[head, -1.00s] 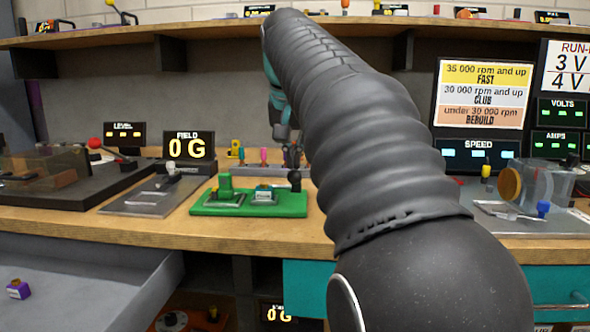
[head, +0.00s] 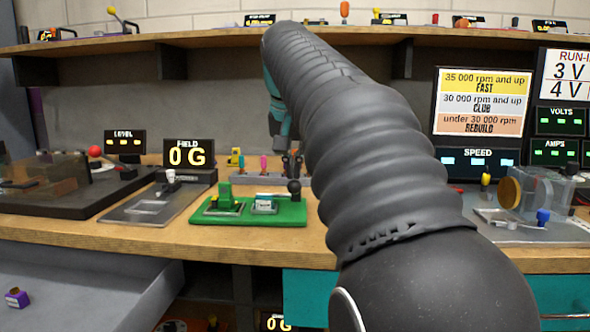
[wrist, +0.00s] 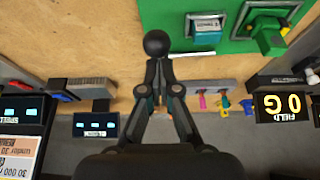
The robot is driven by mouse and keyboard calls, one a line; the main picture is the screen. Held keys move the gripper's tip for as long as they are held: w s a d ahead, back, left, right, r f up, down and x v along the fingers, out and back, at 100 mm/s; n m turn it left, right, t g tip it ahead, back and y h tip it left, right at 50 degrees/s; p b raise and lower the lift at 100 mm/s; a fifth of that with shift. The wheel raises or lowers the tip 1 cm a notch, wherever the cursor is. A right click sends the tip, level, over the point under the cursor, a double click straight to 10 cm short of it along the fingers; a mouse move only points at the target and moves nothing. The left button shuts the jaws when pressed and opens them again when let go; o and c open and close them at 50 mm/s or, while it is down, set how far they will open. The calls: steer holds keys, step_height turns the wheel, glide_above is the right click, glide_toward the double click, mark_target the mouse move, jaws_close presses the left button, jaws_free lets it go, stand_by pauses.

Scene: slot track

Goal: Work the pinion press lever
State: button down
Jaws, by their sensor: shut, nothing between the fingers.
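The press has a green base (head: 230,220) on the wooden bench, with a green upright block (head: 225,194) on its left part and a small labelled block (head: 264,205) on its right part. A black ball knob (head: 294,187), which looks like the lever's end, stands at the base's right end. My gripper (head: 291,165) is at the knob, mostly behind it in the head view. In the wrist view, the knob (wrist: 157,43) lies right at the tips of my shut, empty gripper (wrist: 158,62). I cannot tell whether they touch. A pale bar (wrist: 193,55) runs beside the knob.
A grey rack (head: 240,178) with coloured tools stands behind the press. A grey plate with a small lever (head: 150,208) and the FIELD display (head: 188,155) are to the left. A clear-cased device (head: 540,195) stands to the right. Bare bench lies in front.

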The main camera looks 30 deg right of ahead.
steer(key=shift+r+p, duration=1.7)
steer(key=shift+r, duration=2.6)
steer(key=s+a+f+n+y, duration=0.1)
steer(key=s+a+f+n, duration=0.1)
steer(key=s+a+f, duration=0.2)
steer(key=s+a+f+n+t, duration=0.1)
steer(key=s+a+f, duration=0.4)
steer(key=f, duration=1.2)
steer(key=s+a+f+n+y, duration=0.1)
steer(key=s+a+f+n, duration=0.2)
steer(key=s+f, duration=0.8)
steer(key=shift+s+a+f+n+t+y, duration=0.3)
steer(key=shift+a+n+t, duration=0.1)
steer(key=shift+a, duration=0.7)
